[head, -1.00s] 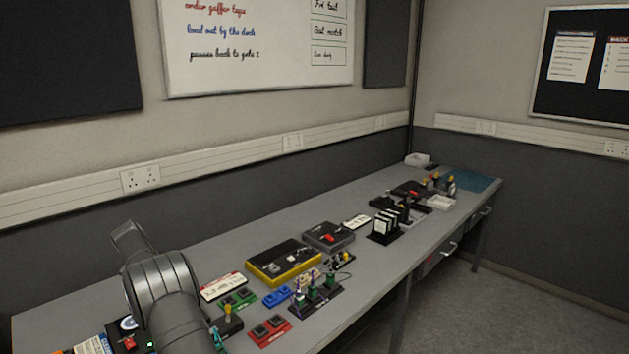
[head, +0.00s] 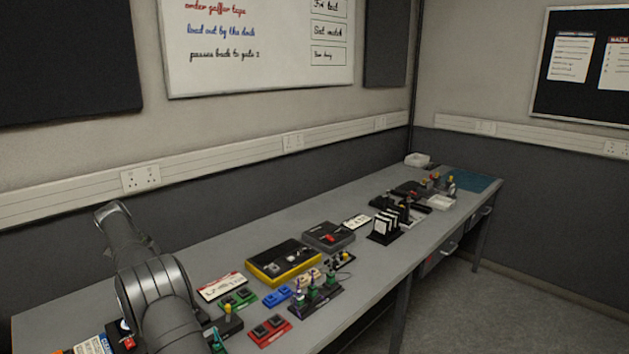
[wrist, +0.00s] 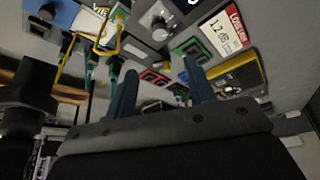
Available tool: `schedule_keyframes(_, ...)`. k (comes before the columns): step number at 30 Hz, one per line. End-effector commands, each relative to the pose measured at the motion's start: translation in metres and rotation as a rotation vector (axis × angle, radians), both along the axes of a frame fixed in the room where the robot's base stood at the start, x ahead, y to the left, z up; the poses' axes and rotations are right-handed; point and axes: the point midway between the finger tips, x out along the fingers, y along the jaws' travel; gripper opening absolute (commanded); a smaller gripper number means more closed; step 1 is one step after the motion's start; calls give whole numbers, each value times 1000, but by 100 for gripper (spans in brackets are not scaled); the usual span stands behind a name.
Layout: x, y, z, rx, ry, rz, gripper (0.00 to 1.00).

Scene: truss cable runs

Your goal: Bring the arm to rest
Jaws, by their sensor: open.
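My arm (head: 158,295) stands at the lower left in the head view, over the near left end of the bench. Its upper link rises back and to the left. In the wrist view my gripper (wrist: 160,84) shows its two blue-grey fingers spread apart, with nothing held between them. Several devices and cables lie beyond the fingers, apart from them as far as I can tell. In the head view the gripper cannot be made out.
The grey bench (head: 208,257) runs to the far right corner. A yellow-edged box (head: 284,265), a dark box with a red switch (head: 328,236), a red block (head: 269,331) and a cable stand (head: 316,299) sit right of my arm. A label card (wrist: 226,32) shows in the wrist view.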

Motion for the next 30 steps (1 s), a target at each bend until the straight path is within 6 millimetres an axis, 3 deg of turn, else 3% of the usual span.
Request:
schedule_keyframes(20, 13, -51, -125, -2, 2, -2, 50)
schedule_keyframes(30, 10, -52, -123, 1, -1, 355, 50)
